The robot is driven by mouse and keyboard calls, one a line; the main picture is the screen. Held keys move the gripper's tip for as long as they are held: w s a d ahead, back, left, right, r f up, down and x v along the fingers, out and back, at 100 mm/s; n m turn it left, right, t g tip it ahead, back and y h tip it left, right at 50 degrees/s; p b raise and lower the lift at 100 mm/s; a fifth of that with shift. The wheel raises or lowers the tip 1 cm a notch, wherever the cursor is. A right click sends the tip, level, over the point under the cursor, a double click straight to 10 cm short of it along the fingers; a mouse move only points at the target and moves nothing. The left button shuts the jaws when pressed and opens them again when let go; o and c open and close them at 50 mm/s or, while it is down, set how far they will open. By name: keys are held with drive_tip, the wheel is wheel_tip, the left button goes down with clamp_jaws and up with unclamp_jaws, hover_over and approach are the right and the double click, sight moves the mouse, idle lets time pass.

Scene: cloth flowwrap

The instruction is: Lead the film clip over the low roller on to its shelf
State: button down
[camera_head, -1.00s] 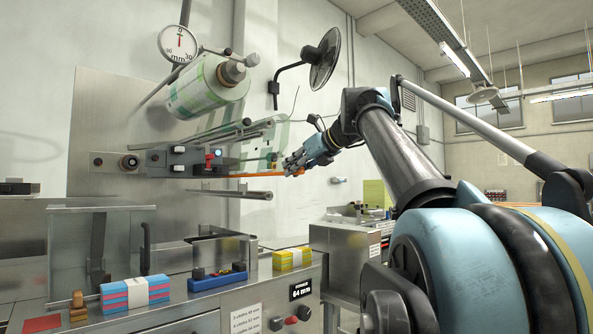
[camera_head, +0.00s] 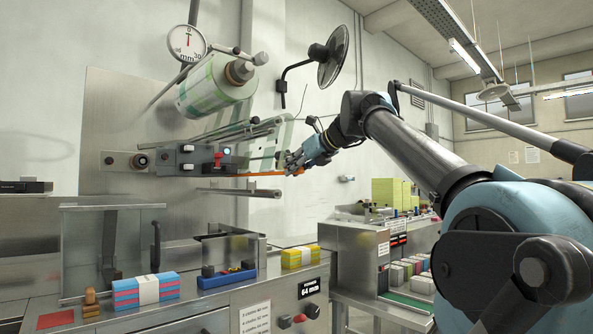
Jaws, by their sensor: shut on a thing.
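My gripper (camera_head: 291,166) is at the right end of a thin orange bar (camera_head: 262,174), which looks like the film clip, and is shut on it. Pale green-striped film (camera_head: 284,135) hangs beside the gripper, partly behind the rollers. The film roll (camera_head: 216,87) is mounted above on the steel back plate. The low roller (camera_head: 238,192), a grey horizontal bar, sticks out below the orange bar and apart from it. The clip's shelf cannot be made out. The jaw tips are small and partly hidden.
A control block with a red knob (camera_head: 218,158) is left of the clip. A second station (camera_head: 385,262) stands at right.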

drive_tip(key=shift+w+a+f, duration=0.15)
drive_tip(key=shift+w+a, duration=1.15)
drive_tip(key=shift+w, duration=0.3)
drive_tip(key=shift+w+a+f, duration=0.15)
drive_tip(key=shift+w+a, duration=1.1)
drive_tip(key=shift+w, duration=0.4)
drive_tip(key=shift+w+a+f, duration=0.15)
drive_tip(key=shift+w+a, duration=1.15)
drive_tip(key=shift+w, duration=0.4)
drive_tip(key=shift+w+a+r, duration=0.1)
drive_tip(key=shift+w+a, duration=0.05)
drive_tip(key=shift+a, duration=0.05)
drive_tip(key=shift+d, duration=0.15)
drive_tip(key=shift+w+d, duration=1.2)
drive_tip(key=shift+d, duration=0.25)
drive_tip(key=shift+f, duration=1.5)
drive_tip(key=shift+w+d, duration=0.1)
